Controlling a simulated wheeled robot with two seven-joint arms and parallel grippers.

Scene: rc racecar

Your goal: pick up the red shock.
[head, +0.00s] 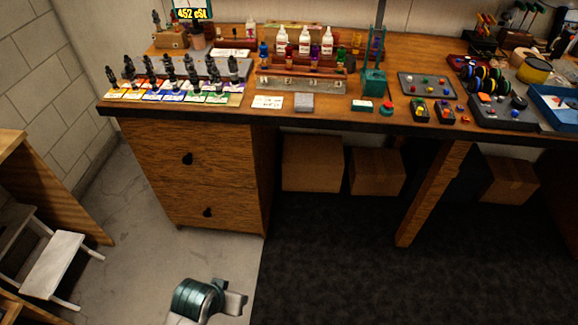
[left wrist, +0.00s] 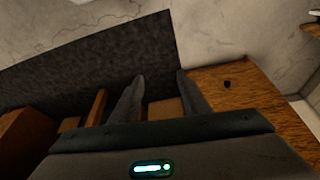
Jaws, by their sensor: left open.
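A rack (head: 300,82) holding small coloured parts stands at the middle of the bench. Blue, purple, green and reddish parts show there; they are too small for me to tell which one is the red shock. A row of dark shocks (head: 172,75) stands upright at the left of the bench on coloured cards. My left gripper (left wrist: 160,75) is open and empty in the left wrist view, with floor and bench drawers beyond its fingers. Part of my arm shows low in the head view, well below the bench top. My right gripper is not in view.
The wooden bench (head: 200,160) has a dark front edge. White bottles (head: 304,40) stand behind the rack; a teal stand (head: 374,80) is to its right. Trays (head: 427,85) crowd the right side. A white stool (head: 55,262) stands at lower left. Cardboard boxes (head: 312,163) sit underneath.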

